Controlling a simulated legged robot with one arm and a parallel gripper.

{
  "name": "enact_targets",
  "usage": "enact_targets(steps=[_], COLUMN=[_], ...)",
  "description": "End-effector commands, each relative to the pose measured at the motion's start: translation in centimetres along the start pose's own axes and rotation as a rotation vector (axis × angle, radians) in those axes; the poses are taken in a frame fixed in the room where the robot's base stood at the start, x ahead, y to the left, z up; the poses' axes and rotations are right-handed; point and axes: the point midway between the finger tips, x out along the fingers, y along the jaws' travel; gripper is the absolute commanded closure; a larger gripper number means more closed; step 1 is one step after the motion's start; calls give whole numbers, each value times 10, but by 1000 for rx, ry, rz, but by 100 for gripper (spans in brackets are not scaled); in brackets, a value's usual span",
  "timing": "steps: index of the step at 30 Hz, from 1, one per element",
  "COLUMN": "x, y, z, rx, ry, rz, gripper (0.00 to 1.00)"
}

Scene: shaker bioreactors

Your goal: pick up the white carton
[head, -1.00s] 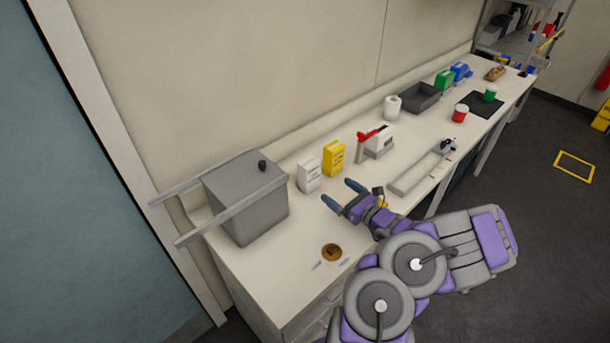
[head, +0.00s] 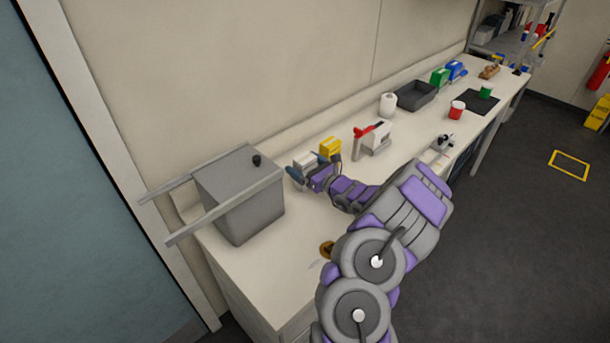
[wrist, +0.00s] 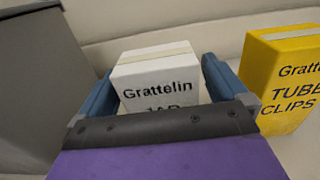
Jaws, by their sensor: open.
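The white carton (wrist: 158,82) stands upright between the two fingers of my gripper (wrist: 158,88) in the wrist view, with dark lettering on its front. My gripper is open, with one finger on each side of the carton. A small gap shows by the right finger; I cannot tell whether the left finger touches. The carton's lower part is hidden behind my gripper's palm. In the head view the white carton (head: 306,160) is mostly covered by my gripper (head: 302,172), and only its top part shows.
A yellow carton (wrist: 287,80) stands close on the right, also seen in the head view (head: 330,147). A grey box with rails (head: 240,200) stands close on the left. A red and white device (head: 374,138) is farther right. The bench front (head: 262,275) is clear.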

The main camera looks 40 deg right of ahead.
Motion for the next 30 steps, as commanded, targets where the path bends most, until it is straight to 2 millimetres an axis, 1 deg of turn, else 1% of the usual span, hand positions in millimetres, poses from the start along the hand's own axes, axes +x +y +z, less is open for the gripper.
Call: enact_targets(steps=[1, 4, 12, 30], x=[7, 15, 17, 17], y=[1, 0, -1, -1], z=[-3, -2, 0, 0], rx=[-1, 0, 1, 1], ry=[2, 1, -1, 0], rz=[4, 2, 0, 0], gripper=[0, 0, 0, 57])
